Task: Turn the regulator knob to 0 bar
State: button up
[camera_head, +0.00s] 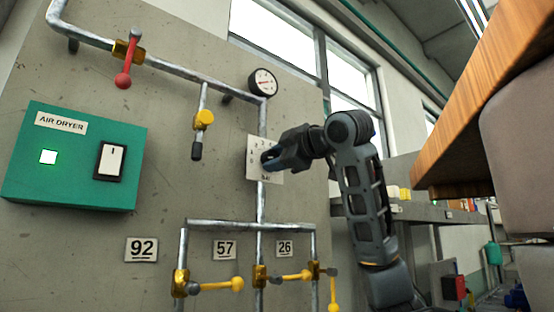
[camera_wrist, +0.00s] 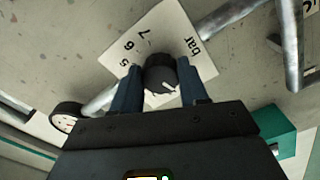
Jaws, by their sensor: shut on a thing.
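The black regulator knob (camera_wrist: 160,72) sits on a white dial plate (camera_wrist: 153,33) with printed numbers and the word "bar". In the wrist view the numbers 5, 6 and 7 show; the rest of the scale is hidden. My gripper (camera_wrist: 160,88) has its two blue fingers on either side of the knob and is shut on it. A white mark shows on the knob's near part, but I cannot tell which number it points to. In the head view the plate (camera_head: 274,176) is on the wall panel, and my gripper (camera_head: 267,159) covers the knob.
A round pressure gauge (camera_head: 263,82) sits on the pipe above the plate. A red-handled valve (camera_head: 123,77), a yellow valve (camera_head: 204,120) and a green air dryer box (camera_head: 75,190) are to the left. Several yellow-handled valves (camera_head: 237,284) are below.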

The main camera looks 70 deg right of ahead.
dwell(0.5)
jog(key=o, duration=1.1)
jog(key=shift+c, duration=0.2)
jog(key=shift+a, duration=0.1)
